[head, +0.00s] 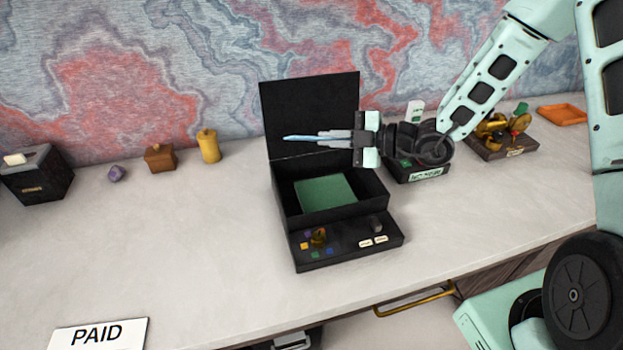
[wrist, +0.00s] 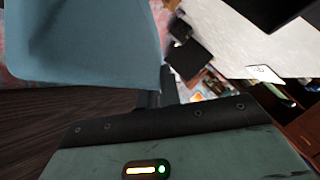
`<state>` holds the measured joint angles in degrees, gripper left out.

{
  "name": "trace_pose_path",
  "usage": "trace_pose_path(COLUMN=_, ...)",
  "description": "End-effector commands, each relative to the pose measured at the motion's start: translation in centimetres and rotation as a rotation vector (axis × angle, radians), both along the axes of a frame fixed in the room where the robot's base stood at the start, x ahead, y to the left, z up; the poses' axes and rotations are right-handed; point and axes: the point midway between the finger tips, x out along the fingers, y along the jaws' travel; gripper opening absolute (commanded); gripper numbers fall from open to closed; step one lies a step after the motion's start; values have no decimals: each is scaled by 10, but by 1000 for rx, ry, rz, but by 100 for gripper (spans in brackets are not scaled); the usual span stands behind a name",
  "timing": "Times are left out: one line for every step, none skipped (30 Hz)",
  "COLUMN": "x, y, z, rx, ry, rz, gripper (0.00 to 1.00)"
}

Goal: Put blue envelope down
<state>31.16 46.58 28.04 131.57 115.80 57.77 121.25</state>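The blue envelope (head: 300,138) shows in the head view as a thin pale-blue edge at the fingertips of my gripper (head: 335,138). In the wrist view the blue envelope (wrist: 95,45) is large and close, filling the upper left. My gripper looks shut on it and holds it in the air, in front of the raised lid of an open black box (head: 281,205). A green sheet or pad (head: 326,194) lies inside the box.
The box's front panel has small coloured pieces. A black holder with white and green cards (head: 421,172) and a tray of brass items (head: 503,145) stand right. A yellow bottle (head: 209,146), wooden box (head: 159,158) and PAID sign (head: 97,334) are left. The desk's left-middle is clear.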

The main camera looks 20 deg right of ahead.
Motion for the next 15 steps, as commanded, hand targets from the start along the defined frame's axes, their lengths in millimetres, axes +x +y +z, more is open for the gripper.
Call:
trace_pose_path(x=0, y=0, z=-4, rx=2, ry=4, rz=0, gripper=0)
trace_pose_path(x=0, y=0, z=-8, rx=2, ry=6, rz=0, gripper=0)
trace_pose_path(x=0, y=0, z=-14, rx=3, ry=7, rz=-1, gripper=0)
trace_pose_path(x=-1, y=1, z=-20, rx=4, ry=9, rz=1, gripper=0)
trace_pose_path(x=-1, y=1, z=-26, rx=3, ry=9, rz=1, gripper=0)
trace_pose_path(x=-1, y=1, z=-33, rx=2, ry=9, rz=1, gripper=0)
trace_pose_path(x=0, y=1, z=-38, rx=3, ry=8, rz=0, gripper=0)
trace_pose_path(x=0, y=1, z=-43, rx=4, ry=7, rz=0, gripper=0)
trace_pose_path(x=0, y=1, z=-48, rx=3, ry=7, rz=1, gripper=0)
trace_pose_path(x=-1, y=1, z=-52, rx=2, ry=6, rz=0, gripper=0)
trace_pose_path(x=-1, y=1, z=-54, rx=1, ry=6, rz=1, gripper=0)
trace_pose_path(x=0, y=0, z=-57, rx=2, ry=5, rz=0, gripper=0)
trace_pose_path(x=0, y=0, z=-59, rx=2, ry=5, rz=1, gripper=0)
trace_pose_path(x=0, y=0, z=-62, rx=3, ry=4, rz=0, gripper=0)
trace_pose_path(x=0, y=0, z=-67, rx=3, ry=4, rz=0, gripper=0)
